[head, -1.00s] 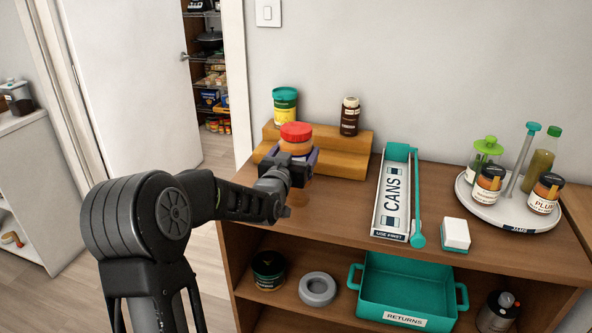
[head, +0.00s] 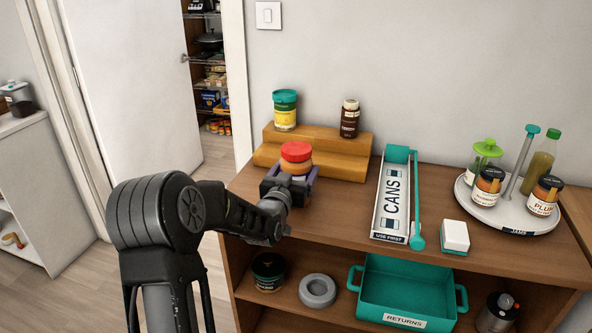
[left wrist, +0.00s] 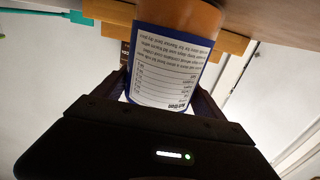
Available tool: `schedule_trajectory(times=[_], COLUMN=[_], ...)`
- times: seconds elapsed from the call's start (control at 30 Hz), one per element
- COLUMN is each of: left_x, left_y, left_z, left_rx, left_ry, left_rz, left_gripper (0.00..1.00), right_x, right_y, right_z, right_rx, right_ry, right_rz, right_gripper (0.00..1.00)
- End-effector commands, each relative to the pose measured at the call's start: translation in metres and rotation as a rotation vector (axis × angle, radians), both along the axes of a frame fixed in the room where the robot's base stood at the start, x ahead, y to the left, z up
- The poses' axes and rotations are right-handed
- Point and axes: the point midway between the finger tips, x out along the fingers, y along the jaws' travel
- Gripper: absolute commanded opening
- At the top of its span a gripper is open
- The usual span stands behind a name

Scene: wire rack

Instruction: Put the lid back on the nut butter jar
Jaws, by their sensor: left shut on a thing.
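A jar with orange-brown contents (head: 298,168) stands upright between the fingers of my left gripper (head: 290,184), which is shut on it. A red lid (head: 296,151) sits on top of the jar; whether it is fully seated I cannot tell. The jar is low over the wooden top, just in front of the stepped stand. In the left wrist view the jar's white nutrition label (left wrist: 172,62) with a blue border shows upside down, and the lid is out of sight. Whether the jar's base touches the wood is unclear. My right gripper is not in view.
Behind is a wooden stepped stand (head: 333,164) holding a teal-lidded jar (head: 285,110) and a brown bottle (head: 349,118). To the right are a CANS tray (head: 391,207), a white box (head: 454,236) and a round turntable (head: 497,212) with jars. Free wood lies between jar and tray.

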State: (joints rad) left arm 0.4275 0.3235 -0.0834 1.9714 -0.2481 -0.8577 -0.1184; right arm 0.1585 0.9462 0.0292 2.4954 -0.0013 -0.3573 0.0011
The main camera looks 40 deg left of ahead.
Motion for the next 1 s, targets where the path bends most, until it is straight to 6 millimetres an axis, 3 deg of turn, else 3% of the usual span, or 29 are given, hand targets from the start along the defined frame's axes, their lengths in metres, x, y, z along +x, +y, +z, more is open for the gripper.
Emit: schedule_trajectory(times=[0.27, 0.3, 0.5, 0.87, 1.0], left_x=[0.001, 0.0, 0.0, -0.001, -0.015], left_y=[0.0, 0.0, 0.0, 0.0, -0.005], left_z=[0.002, -0.001, -0.001, 0.001, 0.0], left_rx=[0.005, 0.0, 0.0, 0.0, 0.0], left_ry=[-0.01, -0.001, 0.0, 0.0, 0.0], left_rz=[0.0, 0.0, 0.0, 0.001, 0.001], left_gripper=[0.0, 0.84, 1.0, 1.0, 1.0], right_x=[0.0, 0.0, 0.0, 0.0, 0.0], right_y=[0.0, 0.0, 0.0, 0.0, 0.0], right_z=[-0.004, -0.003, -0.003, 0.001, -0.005], right_rx=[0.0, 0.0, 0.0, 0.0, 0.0], right_ry=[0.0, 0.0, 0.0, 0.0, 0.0], right_rz=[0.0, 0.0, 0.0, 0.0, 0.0], right_gripper=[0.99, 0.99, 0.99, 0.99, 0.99])
